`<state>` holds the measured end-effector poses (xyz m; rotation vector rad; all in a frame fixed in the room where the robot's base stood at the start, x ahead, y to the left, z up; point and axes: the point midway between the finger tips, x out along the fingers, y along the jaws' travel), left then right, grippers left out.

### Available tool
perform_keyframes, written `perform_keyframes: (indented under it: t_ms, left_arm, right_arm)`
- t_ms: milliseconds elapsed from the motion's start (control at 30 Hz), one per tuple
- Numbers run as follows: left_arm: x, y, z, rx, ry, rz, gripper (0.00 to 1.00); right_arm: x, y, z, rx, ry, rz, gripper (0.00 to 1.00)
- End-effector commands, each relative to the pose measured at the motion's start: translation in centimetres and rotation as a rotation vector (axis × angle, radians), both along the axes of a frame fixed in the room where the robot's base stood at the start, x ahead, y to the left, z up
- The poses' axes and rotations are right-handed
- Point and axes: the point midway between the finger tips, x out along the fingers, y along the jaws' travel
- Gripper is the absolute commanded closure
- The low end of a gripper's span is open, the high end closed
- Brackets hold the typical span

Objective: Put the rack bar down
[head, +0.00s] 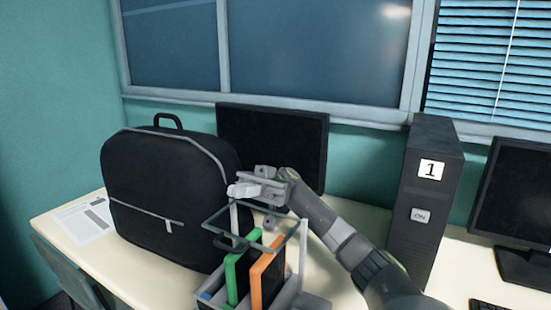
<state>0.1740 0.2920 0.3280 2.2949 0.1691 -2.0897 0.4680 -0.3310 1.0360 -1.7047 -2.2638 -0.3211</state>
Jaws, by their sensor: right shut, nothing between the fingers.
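The rack (290,287) stands on the desk, low in the middle of the view. It holds a green-edged slab (232,281) and an orange-edged slab (257,284). The rack bar (214,214), a thin dark grey frame, sits above the slabs near the tops of the rack's posts. My right gripper (240,189) is shut and empty, just above the bar's far side. I cannot tell whether its fingers touch the bar. The gripper and wrist hide part of the bar's far right side. My left gripper is not in view.
A black backpack (165,190) stands close left of the rack. A monitor (275,140) is behind my gripper. A black computer tower (425,190) labelled 1 stands right, with another monitor (515,200) beyond. A paper sheet (85,220) lies on the desk (150,275) at left.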

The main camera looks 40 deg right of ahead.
Motion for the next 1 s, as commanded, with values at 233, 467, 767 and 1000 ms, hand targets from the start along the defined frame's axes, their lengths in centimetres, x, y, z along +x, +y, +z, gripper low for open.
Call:
perform_keyframes:
  t_ms: [233, 467, 767, 1000]
  left_arm:
    - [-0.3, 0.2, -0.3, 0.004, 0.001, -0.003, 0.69]
    - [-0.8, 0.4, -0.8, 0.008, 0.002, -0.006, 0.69]
    - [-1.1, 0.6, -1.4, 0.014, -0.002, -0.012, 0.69]
    - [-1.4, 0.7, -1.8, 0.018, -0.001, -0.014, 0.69]
  right_arm:
    - [-0.6, 1.8, -2.1, -0.157, -0.047, 0.001, 1.00]
    - [-0.9, 2.9, -4.0, -0.331, -0.097, 0.000, 1.00]
    - [-1.0, 3.4, -5.8, -0.473, -0.137, 0.001, 1.00]
    - [-1.0, 3.5, -6.3, -0.515, -0.148, 0.000, 1.00]
